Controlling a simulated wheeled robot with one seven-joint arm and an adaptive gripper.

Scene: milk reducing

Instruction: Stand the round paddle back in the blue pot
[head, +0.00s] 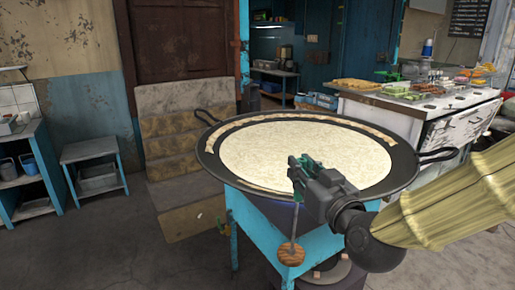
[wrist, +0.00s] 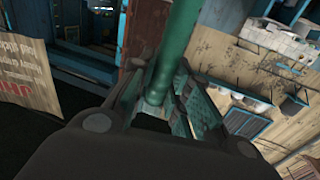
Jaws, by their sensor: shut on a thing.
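The round paddle (head: 291,254) has a wooden disc at the lower end of a thin rod. It hangs below my gripper (head: 300,171), in front of the blue stand. My gripper is shut on the paddle's green handle (wrist: 178,50), which rises between the fingers in the wrist view. Small blue pots (head: 28,164) sit on the shelf unit at the far left, well away from my gripper. I cannot tell which one is the task's pot.
A wide black pan (head: 404,163) of pale, milky contents lies beside my gripper on a blue stand (head: 247,231). A white counter (head: 402,119) with trays is at the back right. A small blue table (head: 89,150) is at left.

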